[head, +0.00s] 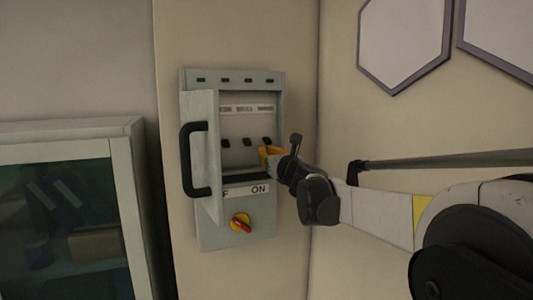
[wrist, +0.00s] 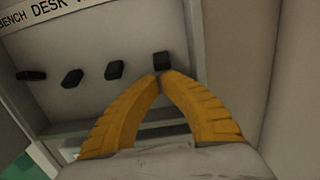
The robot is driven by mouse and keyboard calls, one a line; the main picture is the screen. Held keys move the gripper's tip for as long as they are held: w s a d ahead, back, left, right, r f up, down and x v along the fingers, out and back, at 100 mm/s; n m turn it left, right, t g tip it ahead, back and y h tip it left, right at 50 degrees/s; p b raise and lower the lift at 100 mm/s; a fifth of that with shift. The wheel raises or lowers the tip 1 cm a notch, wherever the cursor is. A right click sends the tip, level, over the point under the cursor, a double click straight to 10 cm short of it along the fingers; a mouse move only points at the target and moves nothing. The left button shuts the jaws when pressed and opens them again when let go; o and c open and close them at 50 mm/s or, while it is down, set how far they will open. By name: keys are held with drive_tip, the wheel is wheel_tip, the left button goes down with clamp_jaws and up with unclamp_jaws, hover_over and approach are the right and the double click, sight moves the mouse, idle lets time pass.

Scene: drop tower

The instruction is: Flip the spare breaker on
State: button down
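A grey-green breaker panel (head: 275,85) is on the wall, its door (head: 206,125) swung open to the left. A row of several small black breaker levers (head: 247,142) is inside, under a white label strip (head: 246,110). In the wrist view the strip (wrist: 50,17) reads "BENCH DESK" and then is cut off, so the spare label is not readable. My gripper (head: 267,152) reaches in from the right. Its yellow fingertips (wrist: 161,76) come together just below the rightmost lever (wrist: 163,60), touching or nearly touching it. The fingers hold nothing visible.
The door has a black handle (head: 194,160). The panel's right side wall (wrist: 193,40) is close to my fingers. A glass-fronted cabinet (head: 125,180) stands left.

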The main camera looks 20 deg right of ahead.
drive_tip(key=shift+s+r, duration=0.25)
drive_tip(key=shift+r, duration=0.05)
idle(0.4)
drive_tip(key=shift+s+r, duration=0.3)
drive_tip(key=shift+r, duration=0.1)
drive_tip(key=shift+s+r, duration=0.2)
drive_tip(key=shift+r, duration=0.2)
